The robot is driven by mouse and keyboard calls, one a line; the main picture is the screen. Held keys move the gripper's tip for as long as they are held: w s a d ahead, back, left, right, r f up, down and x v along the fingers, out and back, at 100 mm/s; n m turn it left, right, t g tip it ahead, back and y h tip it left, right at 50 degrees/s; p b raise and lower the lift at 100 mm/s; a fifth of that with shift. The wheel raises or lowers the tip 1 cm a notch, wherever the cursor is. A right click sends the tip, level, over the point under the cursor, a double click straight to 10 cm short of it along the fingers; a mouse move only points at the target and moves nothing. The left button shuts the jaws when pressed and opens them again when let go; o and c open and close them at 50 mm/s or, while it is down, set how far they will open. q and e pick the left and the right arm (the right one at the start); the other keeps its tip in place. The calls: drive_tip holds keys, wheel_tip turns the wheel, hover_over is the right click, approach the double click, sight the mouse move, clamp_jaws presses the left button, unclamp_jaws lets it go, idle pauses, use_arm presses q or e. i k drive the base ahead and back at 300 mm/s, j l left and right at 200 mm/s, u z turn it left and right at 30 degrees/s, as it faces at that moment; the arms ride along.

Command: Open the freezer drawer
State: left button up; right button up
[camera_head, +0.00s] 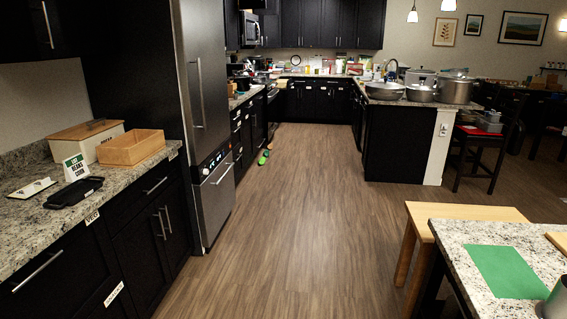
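A tall stainless steel refrigerator (200,85) stands at the left, seen at an angle. Its upper door has a long vertical handle (197,92). Below a dark control panel is the lower freezer drawer (214,200), with a bar handle (222,173) near its top edge. The drawer front looks flush with the body, so it appears closed. Neither of my grippers shows in the head view.
A granite counter (25,235) at the near left holds a wooden box (131,150), a bread box, a sign and a black tray. Wood floor (290,200) before the refrigerator is clear, except small green objects (264,158) farther back. A wooden stool (455,215) and granite table stand at the near right.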

sight(215, 197)
drive_tip(key=i+u, duration=0.3)
drive_tip(key=i, duration=0.6)
drive_tip(key=i+l+u, duration=0.1)
drive_tip(key=i+u, duration=0.2)
drive_tip(key=i, duration=0.55)
